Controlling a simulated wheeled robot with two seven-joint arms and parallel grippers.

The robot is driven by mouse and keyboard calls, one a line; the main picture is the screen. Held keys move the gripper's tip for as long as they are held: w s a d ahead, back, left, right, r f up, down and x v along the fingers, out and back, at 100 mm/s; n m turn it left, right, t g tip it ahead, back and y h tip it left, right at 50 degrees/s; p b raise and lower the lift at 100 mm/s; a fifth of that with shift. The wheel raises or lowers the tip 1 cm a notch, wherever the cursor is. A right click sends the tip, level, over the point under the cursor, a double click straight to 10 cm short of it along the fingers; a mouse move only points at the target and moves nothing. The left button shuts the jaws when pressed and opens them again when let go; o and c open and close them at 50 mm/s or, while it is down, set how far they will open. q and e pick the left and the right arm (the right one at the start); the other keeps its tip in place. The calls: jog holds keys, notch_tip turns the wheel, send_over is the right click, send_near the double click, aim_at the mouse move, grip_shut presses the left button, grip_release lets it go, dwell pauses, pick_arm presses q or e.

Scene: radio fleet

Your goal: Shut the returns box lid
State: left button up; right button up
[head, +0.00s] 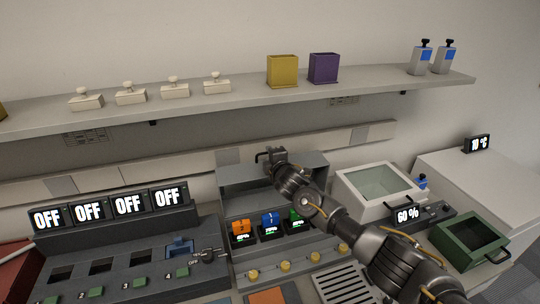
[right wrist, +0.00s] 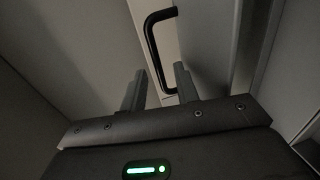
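My right gripper (head: 268,155) is at the top of a grey open-fronted unit (head: 318,165) in the middle of the head view. In the right wrist view its two fingers (right wrist: 160,88) are apart, with a black bar handle (right wrist: 152,45) just ahead of and partly between them. The handle stands on a grey panel. I cannot tell whether the fingers touch it. No label marks the returns box; I cannot tell if this unit is it. A green box (head: 462,262) with a black handle stands at the right. My left gripper is not in view.
Orange (head: 241,227), blue (head: 270,220) and green (head: 296,217) radios stand in the grey unit below my right arm. A pale glass-topped box (head: 404,202) and a 60% display (head: 408,216) are to its right. A shelf (head: 240,94) runs above.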

jog(key=shift+w+a+f, duration=0.1)
jog(key=shift+w+a, duration=0.05)
jog(key=shift+w, duration=0.2)
jog(key=shift+c, duration=0.3)
grip_shut()
